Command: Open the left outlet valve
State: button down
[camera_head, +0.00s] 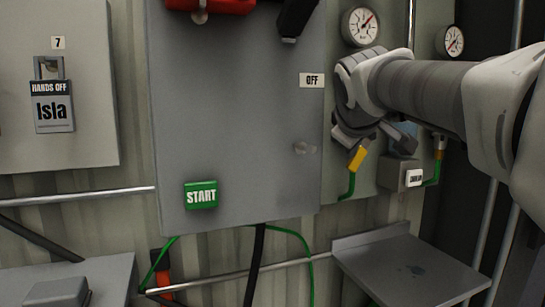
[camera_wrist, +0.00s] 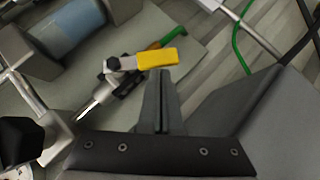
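The left outlet valve has a yellow lever handle (camera_head: 357,158) above a green hose on the panel at right. In the wrist view the yellow handle (camera_wrist: 157,58) points right from its dark pivot, roughly across the silvery valve body (camera_wrist: 100,100). My gripper (camera_wrist: 161,78) has its two dark fingers together, with nothing seen between them. Their tips are right at the handle's near edge; I cannot tell whether they touch it. In the head view my wrist covers part of the valve, and the fingertips are hard to make out.
A second valve (camera_head: 440,152) with a green hose stands to the right, past a grey labelled box (camera_head: 398,176). Two gauges (camera_head: 360,26) hang above. A grey cabinet (camera_head: 235,120) with a green START button (camera_head: 201,195) is left. A grey shelf (camera_head: 410,270) juts out below.

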aim_at(359, 165)
jog(key=f+h+b, duration=0.1)
jog(key=b, duration=0.2)
jog(key=d+f+n+t+h+b, duration=0.1)
jog(key=f+b, duration=0.1)
jog(key=b, duration=0.1)
jog(key=shift+w+f+n+t, duration=0.1)
jog(key=shift+w+n+t, duration=0.05)
jog(key=shift+n+t, duration=0.15)
jog(key=b, duration=0.1)
jog(key=n+h+b, duration=0.1)
jog(key=shift+w+d+f+t+b, duration=0.1)
jog(key=shift+d+f+t+b, duration=0.1)
jog(key=shift+d+t+b, duration=0.15)
jog(key=shift+w+d+b, duration=0.1)
jog(key=shift+d+b, duration=0.05)
jog(key=shift+b, duration=0.25)
jog(key=shift+d+b, duration=0.2)
jog(key=shift+b, duration=0.1)
jog(key=shift+a, duration=0.1)
